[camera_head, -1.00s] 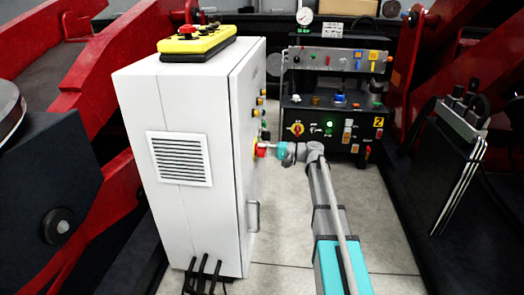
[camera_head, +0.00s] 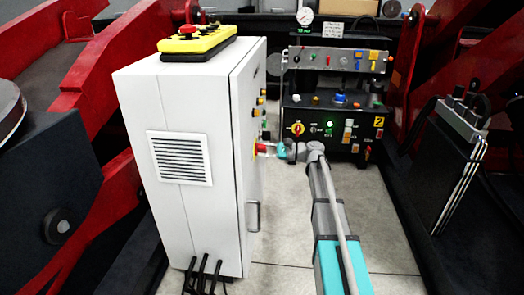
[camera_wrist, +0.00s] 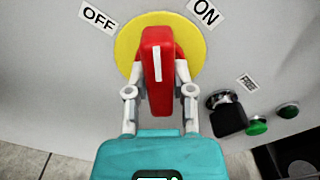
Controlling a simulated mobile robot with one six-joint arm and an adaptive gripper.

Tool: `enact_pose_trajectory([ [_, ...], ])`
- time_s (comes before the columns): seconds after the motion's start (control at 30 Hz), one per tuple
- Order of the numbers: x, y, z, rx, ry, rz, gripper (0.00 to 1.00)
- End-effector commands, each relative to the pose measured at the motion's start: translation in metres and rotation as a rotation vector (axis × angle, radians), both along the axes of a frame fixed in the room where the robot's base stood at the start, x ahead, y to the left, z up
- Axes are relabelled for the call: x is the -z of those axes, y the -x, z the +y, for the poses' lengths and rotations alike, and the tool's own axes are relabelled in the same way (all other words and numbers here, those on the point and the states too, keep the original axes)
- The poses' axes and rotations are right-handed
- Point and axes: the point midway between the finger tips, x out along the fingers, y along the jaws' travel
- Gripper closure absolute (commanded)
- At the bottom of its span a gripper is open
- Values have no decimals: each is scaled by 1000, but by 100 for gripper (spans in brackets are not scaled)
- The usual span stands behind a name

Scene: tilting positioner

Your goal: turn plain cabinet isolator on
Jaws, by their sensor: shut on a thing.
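The plain cabinet (camera_head: 190,105) is the tall white box left of centre in the head view. Its isolator, a red handle (camera_wrist: 157,60) on a yellow disc (camera_wrist: 126,45), fills the middle of the wrist view. An OFF label (camera_wrist: 98,18) lies up and left of it, and an ON label (camera_wrist: 206,12) up and right. The handle's white mark points straight up in the picture, between the labels. My gripper (camera_wrist: 159,78) is shut on the red handle, one finger on each side. In the head view my gripper (camera_head: 277,149) reaches the cabinet's right face from the right.
Below right of the isolator are a black switch (camera_wrist: 226,115) and green buttons (camera_wrist: 257,125). A yellow pendant (camera_head: 197,42) lies on the cabinet. A black control panel (camera_head: 335,110) stands behind my arm.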

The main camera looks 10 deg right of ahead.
Motion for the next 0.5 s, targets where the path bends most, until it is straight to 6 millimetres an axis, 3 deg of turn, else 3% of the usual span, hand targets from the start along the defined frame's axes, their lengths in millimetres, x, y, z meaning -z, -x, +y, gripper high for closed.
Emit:
enact_pose_trajectory([
  [0.5, -1, -1, -1, 3, -150, 456, 100],
])
